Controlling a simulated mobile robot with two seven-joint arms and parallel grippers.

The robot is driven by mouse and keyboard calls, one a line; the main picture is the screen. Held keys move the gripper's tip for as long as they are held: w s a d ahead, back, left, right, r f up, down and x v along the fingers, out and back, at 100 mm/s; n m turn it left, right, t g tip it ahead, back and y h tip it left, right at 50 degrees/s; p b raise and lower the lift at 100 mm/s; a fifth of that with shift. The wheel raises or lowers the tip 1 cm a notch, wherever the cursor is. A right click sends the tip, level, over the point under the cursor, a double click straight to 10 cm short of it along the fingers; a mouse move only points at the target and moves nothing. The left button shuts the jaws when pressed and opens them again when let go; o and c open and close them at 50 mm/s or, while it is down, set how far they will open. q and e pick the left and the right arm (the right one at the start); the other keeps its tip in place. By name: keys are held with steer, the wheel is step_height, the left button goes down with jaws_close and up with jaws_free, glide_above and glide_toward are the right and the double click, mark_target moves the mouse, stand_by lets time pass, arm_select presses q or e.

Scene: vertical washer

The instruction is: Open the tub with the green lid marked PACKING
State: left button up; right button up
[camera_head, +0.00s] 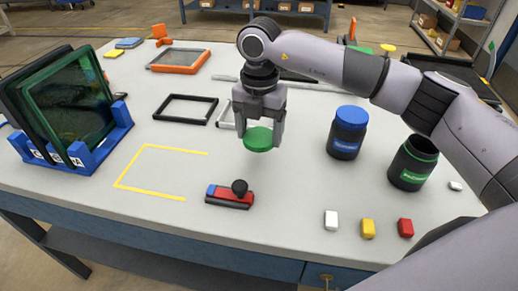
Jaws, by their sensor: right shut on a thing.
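My right gripper (263,122) points down over the middle of the table, shut on a round green lid (258,140). It holds the lid above the table surface. A dark tub with a green label (413,165) stands upright at the right of the table. The gripper and lid are well to the left of this tub. My left gripper is not in view.
A dark tub with a blue lid (346,133) stands between the lid and the open tub. White, yellow (368,229) and red blocks lie at the front. A red tool with a black knob (231,195) lies beside a yellow-marked area (150,172). A blue rack (88,153) holds panels at left.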

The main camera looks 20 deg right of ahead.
mark_target(259, 161)
steer(key=shift+f, duration=3)
steer(key=shift+f, duration=0.1)
steer(key=o, duration=1.2)
steer(key=shift+c, duration=0.2)
step_height(259, 161, up, 12)
steer(key=shift+r, duration=0.15)
steer(key=shift+s, duration=0.15)
